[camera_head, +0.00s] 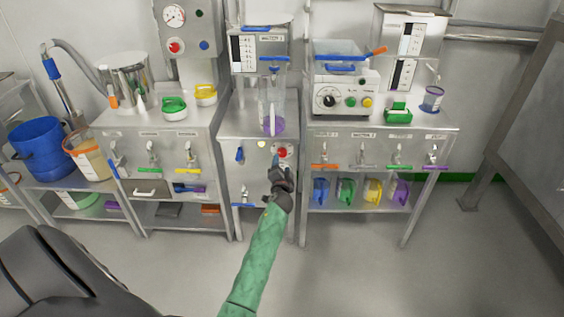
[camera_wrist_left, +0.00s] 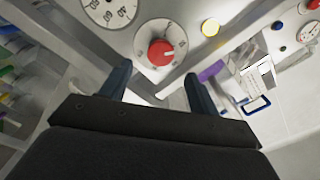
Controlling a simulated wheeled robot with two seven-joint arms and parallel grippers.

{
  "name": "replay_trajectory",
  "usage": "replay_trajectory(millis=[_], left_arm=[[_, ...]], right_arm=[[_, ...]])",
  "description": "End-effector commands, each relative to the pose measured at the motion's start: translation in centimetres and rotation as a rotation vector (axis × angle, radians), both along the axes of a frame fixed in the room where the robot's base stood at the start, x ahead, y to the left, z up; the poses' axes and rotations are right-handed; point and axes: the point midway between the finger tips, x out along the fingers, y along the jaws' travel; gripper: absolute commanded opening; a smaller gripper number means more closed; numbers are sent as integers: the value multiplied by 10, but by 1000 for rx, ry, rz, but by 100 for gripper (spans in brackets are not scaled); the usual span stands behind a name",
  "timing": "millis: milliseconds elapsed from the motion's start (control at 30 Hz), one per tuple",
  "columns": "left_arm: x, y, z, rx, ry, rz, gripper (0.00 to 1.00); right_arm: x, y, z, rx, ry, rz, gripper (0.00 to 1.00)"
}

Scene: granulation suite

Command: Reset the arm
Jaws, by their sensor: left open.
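My left arm, in a green sleeve, reaches up from the bottom of the head view. Its left gripper (camera_head: 277,166) is at the front panel of the middle steel stand (camera_head: 245,170), close by a red knob (camera_head: 282,153). In the left wrist view the left gripper (camera_wrist_left: 156,80) is open, its two dark fingers apart with nothing between them. The red knob on its white dial (camera_wrist_left: 160,52) shows just beyond the fingertips. I cannot tell whether a finger touches the panel. My right gripper is in neither view.
A left bench (camera_head: 150,130) with green and yellow lids and a right bench (camera_head: 390,128) with a blue-topped machine flank the stand. Coloured scoops (camera_head: 346,190) hang below the right bench. A blue bucket (camera_head: 40,148) stands far left. The floor (camera_head: 350,275) in front is clear.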

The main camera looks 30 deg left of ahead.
Motion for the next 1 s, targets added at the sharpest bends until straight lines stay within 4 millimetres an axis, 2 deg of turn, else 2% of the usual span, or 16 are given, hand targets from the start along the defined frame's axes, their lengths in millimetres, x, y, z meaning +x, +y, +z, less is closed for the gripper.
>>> replay_trajectory(millis=[200,567,767,867,1000], left_arm=[[-14,-9,0,-1,-1,0,61],[-15,-9,0,0,0,0,61],[-15,-9,0,-2,0,2,61],[-18,-4,-4,-17,16,32,61],[-31,11,-22,-122,73,138,61]], right_arm=[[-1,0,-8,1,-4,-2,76],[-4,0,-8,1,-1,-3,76],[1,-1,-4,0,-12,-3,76],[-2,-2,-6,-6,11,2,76],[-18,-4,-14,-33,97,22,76]])
